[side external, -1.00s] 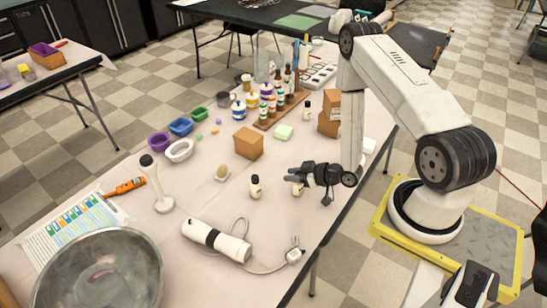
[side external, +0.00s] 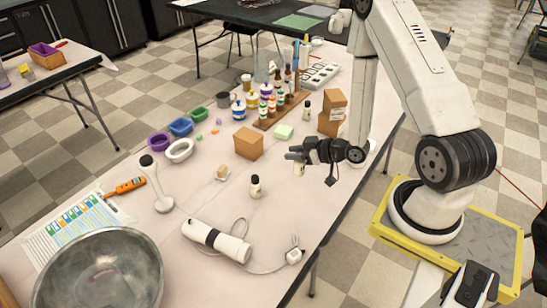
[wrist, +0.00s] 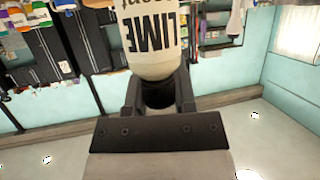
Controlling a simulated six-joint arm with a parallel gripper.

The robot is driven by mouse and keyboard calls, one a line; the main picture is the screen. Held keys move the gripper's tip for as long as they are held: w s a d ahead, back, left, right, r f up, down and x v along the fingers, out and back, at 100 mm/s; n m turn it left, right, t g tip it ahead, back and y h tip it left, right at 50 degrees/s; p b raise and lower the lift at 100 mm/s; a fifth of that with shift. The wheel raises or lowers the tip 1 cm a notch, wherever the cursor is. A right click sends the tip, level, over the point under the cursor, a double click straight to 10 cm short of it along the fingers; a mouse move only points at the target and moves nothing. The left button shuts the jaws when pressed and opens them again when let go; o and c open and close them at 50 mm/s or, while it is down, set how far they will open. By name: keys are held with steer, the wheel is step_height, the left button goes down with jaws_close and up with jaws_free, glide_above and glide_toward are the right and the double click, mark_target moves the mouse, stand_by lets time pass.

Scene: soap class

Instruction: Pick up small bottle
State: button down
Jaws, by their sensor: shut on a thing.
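My gripper (side external: 296,154) is shut on a small cream bottle (side external: 299,169), which is held above the right part of the table. In the wrist view the bottle (wrist: 150,35) sits between the two fingers, with LIME and part of a second word on its label, upside down in that picture. Its upper end runs out of that frame. A similar small bottle with a dark cap (side external: 256,187) stands upright on the table, left of and nearer than my gripper. Another small dark-capped bottle (side external: 306,108) stands farther back.
A cardboard box (side external: 248,143), a pale green block (side external: 284,132) and stacked boxes (side external: 332,112) stand behind. A wooden rack of dropper bottles (side external: 281,111) is farther back. A white cylindrical device with a cable (side external: 216,241) and a metal bowl (side external: 95,272) lie in front.

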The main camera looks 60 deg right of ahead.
steer(key=shift+r, duration=0.35)
stand_by(0.5)
steer(key=s+a+f+n+g+y, duration=0.1)
steer(key=s+a+n+y, duration=0.3)
steer(key=a, duration=1)
steer(key=s+a+n+g+y, duration=0.4)
steer(key=s+a, duration=0.2)
steer(key=a, duration=0.8)
steer(key=shift+s+a+f, duration=0.3)
steer(key=shift+s+f, duration=0.05)
steer(key=shift+f, duration=0.05)
steer(key=shift+f, duration=0.15)
steer(key=shift+f, duration=2.05)
